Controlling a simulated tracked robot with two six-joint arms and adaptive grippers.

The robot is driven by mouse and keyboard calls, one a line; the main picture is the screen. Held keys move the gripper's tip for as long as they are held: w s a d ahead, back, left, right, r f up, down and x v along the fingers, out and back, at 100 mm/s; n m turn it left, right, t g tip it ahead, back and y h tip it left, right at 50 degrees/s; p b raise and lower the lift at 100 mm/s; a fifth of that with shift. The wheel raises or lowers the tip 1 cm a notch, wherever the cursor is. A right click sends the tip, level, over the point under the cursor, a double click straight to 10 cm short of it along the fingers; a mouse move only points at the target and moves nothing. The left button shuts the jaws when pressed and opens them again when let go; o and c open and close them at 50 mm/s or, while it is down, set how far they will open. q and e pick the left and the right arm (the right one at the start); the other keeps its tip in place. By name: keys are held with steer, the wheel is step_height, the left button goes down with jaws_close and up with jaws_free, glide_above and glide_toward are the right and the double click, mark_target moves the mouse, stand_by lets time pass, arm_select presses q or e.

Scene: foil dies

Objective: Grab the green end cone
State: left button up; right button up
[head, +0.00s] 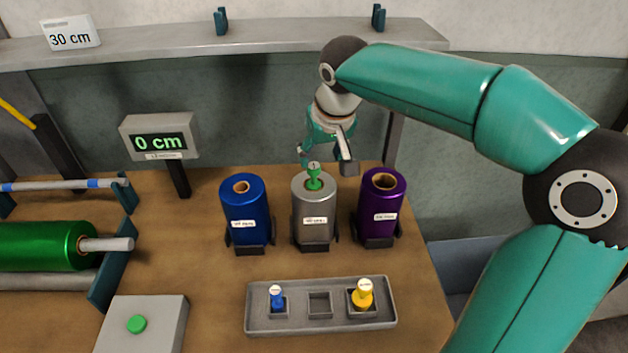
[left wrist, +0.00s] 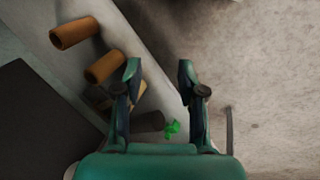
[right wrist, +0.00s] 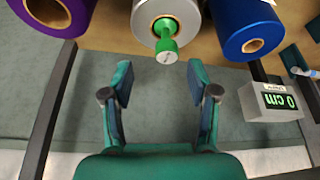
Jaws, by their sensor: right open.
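The green end cone (head: 314,177) stands upright in the top of the silver foil roll (head: 314,215), the middle one of three. It also shows in the right wrist view (right wrist: 166,47), its knob pointing toward my fingers. My right gripper (head: 326,160) is open and empty, right behind and just above the cone in the head view. In the right wrist view the cone lies just beyond the fingertips, lined up with the gap and not between them. My left gripper (left wrist: 158,72) is open and empty, seen only in the left wrist view.
A blue roll (head: 245,210) and a purple roll (head: 381,207) flank the silver one closely. A grey tray (head: 320,325) holds a blue cone (head: 276,298) and a yellow cone (head: 363,294), with its middle socket empty. A display (head: 159,138) reads 0 cm.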

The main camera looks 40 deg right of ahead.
mark_target(314, 167)
steer(key=shift+a+p+x, duration=0.2)
steer(key=shift+p+x, duration=0.1)
steer(key=shift+x, duration=1.3)
steer(key=shift+a+p+x, duration=0.2)
steer(key=shift+p+x, duration=0.05)
steer(key=shift+x, duration=1.35)
steer(key=shift+w, duration=0.2)
jaws_close()
